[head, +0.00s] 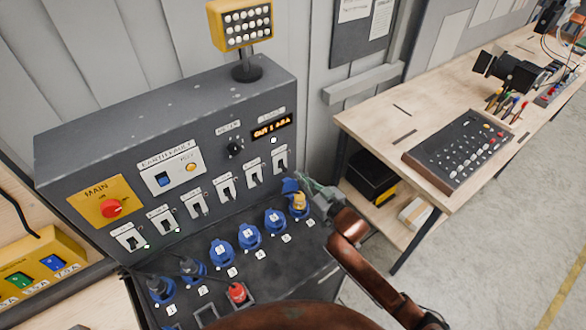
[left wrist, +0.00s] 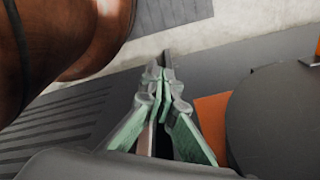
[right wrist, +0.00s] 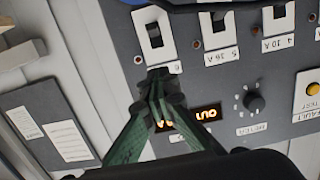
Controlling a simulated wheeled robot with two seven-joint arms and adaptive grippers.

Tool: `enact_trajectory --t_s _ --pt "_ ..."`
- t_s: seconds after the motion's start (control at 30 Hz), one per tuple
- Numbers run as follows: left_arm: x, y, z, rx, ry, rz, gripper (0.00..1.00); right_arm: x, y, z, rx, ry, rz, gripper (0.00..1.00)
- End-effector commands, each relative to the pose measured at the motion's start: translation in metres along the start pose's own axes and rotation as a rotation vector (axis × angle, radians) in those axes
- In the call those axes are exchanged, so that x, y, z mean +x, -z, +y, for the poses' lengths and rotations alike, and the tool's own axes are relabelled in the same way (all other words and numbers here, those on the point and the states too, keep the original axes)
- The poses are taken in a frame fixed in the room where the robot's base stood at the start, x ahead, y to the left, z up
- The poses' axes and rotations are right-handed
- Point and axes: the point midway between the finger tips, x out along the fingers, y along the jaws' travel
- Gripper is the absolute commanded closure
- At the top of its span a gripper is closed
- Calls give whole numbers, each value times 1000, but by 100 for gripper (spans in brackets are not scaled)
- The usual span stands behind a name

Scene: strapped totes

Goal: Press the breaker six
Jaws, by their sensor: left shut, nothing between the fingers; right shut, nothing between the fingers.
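Breaker six (head: 280,160) is the rightmost in the row of breakers on the grey panel's sloping face. In the right wrist view, breaker six (right wrist: 154,36) is a dark rocker on a white plate, at the top left. My right gripper (head: 306,184) is shut and empty, below and right of breaker six in the head view. In the right wrist view its closed tips (right wrist: 160,76) show right by the plate's numbered end; I cannot tell whether they touch. My left gripper (left wrist: 165,66) is shut and empty, away from the panel.
A yellow plug (head: 297,201) stands in the socket beside my right gripper. Blue sockets (head: 248,237) line the lower ledge. Breaker five (right wrist: 217,30) is beside breaker six. An orange-lit display (head: 271,129) and a knob (head: 235,147) are above. A wooden bench (head: 375,125) stands right.

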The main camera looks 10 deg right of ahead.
Motion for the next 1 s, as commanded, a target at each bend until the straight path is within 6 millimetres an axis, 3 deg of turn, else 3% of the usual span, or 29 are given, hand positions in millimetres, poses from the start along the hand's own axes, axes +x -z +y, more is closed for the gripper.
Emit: enact_trajectory --t_s 0.1,0.3,0.9,1.0 --pt "5 -1 0 0 0 0 100 -21 -6 0 0 1 -1 100" --pt "7 0 0 0 0 0 100 -40 -8 0 0 0 1 100" --pt "7 0 0 1 0 0 100 -43 -8 1 0 -2 0 100" --pt "7 0 0 1 0 0 100 -49 -18 4 5 -22 -27 100"
